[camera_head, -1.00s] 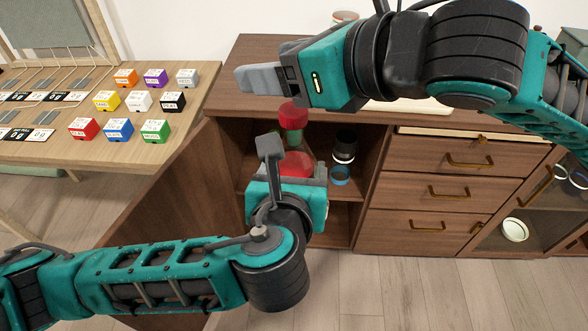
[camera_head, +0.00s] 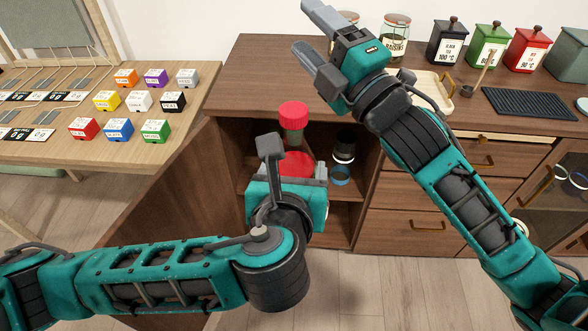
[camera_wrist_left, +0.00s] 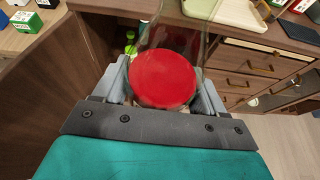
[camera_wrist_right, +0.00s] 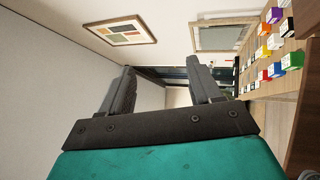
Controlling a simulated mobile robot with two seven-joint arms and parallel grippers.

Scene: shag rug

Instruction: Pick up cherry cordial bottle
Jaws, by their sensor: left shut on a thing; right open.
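The cherry cordial bottle (camera_head: 293,162) has a red cap, a clear upper part and red contents low down; no label is readable. It stands roughly upright in my left gripper (camera_head: 287,172), in front of the open cabinet. The left wrist view shows its red round end (camera_wrist_left: 163,79) and clear glass between the two fingers. My left gripper is shut on it, and the fingers hide part of its lower body. My right gripper (camera_head: 314,40) is open and empty above the back of the cabinet top. Its spread fingers also show in the right wrist view (camera_wrist_right: 160,90).
A dark jar (camera_head: 344,147) stands inside the cabinet, right of the bottle. The cabinet top (camera_head: 262,75) holds jars, canisters (camera_head: 487,45) and a tray (camera_head: 432,84). A table with coloured boxes (camera_head: 118,130) is at left. An open door (camera_head: 165,200) hangs left of the cabinet.

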